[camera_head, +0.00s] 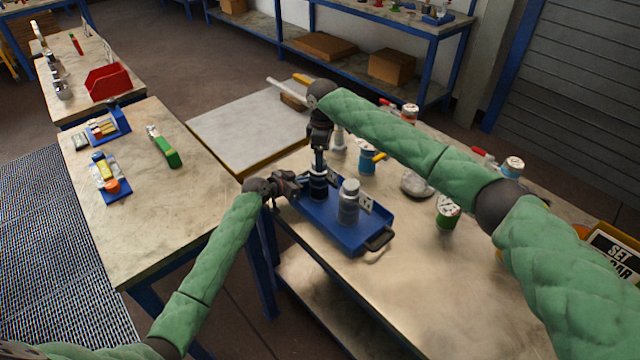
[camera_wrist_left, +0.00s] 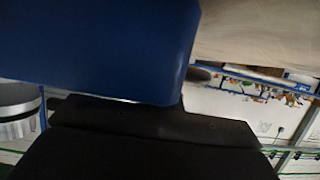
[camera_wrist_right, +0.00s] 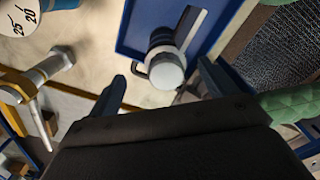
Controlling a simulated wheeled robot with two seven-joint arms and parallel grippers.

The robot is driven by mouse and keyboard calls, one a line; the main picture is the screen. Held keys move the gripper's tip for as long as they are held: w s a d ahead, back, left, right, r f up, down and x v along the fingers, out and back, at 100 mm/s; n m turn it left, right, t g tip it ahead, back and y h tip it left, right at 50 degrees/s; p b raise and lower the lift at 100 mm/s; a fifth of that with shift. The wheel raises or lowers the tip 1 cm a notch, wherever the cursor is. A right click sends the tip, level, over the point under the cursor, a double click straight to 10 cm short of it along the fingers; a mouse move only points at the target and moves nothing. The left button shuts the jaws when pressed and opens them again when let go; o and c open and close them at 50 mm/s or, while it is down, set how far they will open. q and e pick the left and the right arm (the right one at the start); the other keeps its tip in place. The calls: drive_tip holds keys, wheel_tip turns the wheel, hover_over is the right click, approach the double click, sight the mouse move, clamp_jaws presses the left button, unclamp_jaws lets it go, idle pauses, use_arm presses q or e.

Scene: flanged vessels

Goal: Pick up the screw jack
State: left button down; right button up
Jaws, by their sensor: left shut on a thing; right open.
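A blue tray (camera_head: 325,228) lies on the workbench by its left edge, with a dark handle at its near end. Two upright cylindrical pieces stand in it: a grey metal one (camera_head: 348,208) and a dark one with a pale band (camera_head: 317,186). I cannot tell for sure which is the screw jack. My right gripper (camera_head: 319,158) points down just above the dark piece. In the right wrist view its open fingers stand either side of a round pale-topped piece (camera_wrist_right: 166,70). My left gripper (camera_head: 287,185) is shut on the tray's far-left end; the tray's blue wall (camera_wrist_left: 90,45) fills much of the left wrist view.
A blue can (camera_head: 367,162), a pale round piece (camera_head: 416,184) and a green-labelled can (camera_head: 447,212) stand right of the tray, partly under my right arm. A side table (camera_head: 135,225) stands left across a gap. The bench front is clear.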

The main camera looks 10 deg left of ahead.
sight(324, 183)
drive_tip(key=shift+s+a+f, duration=0.1)
drive_tip(key=shift+s+f, duration=0.05)
drive_tip(key=shift+f, duration=1.1)
drive_tip(key=shift+s+a+f, duration=0.1)
drive_tip(key=shift+s+f, duration=0.05)
drive_tip(key=shift+f, duration=1.1)
drive_tip(key=shift+r, duration=0.1)
clamp_jaws()
